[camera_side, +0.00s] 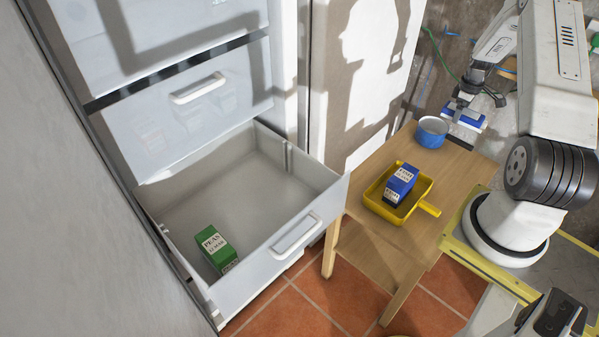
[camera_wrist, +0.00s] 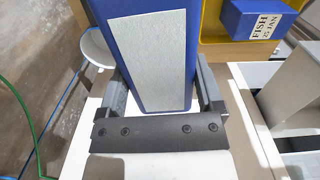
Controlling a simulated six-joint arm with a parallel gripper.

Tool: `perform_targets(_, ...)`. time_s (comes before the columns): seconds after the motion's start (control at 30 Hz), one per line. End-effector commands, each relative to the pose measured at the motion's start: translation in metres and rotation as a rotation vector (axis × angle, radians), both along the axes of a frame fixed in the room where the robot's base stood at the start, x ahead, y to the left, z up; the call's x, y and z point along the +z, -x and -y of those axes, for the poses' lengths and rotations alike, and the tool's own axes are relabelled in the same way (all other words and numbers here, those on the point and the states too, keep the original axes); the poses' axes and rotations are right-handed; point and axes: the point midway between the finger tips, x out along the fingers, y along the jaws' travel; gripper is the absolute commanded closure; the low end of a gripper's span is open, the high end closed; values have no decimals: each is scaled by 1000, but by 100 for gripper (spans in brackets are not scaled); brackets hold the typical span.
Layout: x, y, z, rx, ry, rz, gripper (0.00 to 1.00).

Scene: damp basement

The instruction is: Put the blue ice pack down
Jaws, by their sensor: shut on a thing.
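The blue ice pack (camera_side: 464,117), with a pale grey panel on its face, is in my gripper (camera_side: 467,98) near the back right corner of the small wooden table in the side view. In the wrist view the ice pack (camera_wrist: 190,15) fills the upper middle, with its far end out of frame. My gripper (camera_wrist: 160,88) is shut on it, with a dark finger along each side. In the side view it looks held up, apart from the tabletop, though its exact height is hard to tell.
The wooden table (camera_side: 452,165) bears a blue pot (camera_side: 432,132) and a yellow tray (camera_side: 428,192) with a blue FISH box (camera_side: 400,182). An open freezer drawer (camera_side: 275,190) at left holds a green PEAS box (camera_side: 215,250); much of its floor is bare. A green cable hangs behind.

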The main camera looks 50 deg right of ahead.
Motion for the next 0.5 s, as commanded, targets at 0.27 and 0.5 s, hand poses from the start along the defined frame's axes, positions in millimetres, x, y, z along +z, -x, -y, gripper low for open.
perform_targets(0.27,1,-50,-32,140,1,0,91)
perform_targets(0.5,1,-107,-81,320,1,0,91)
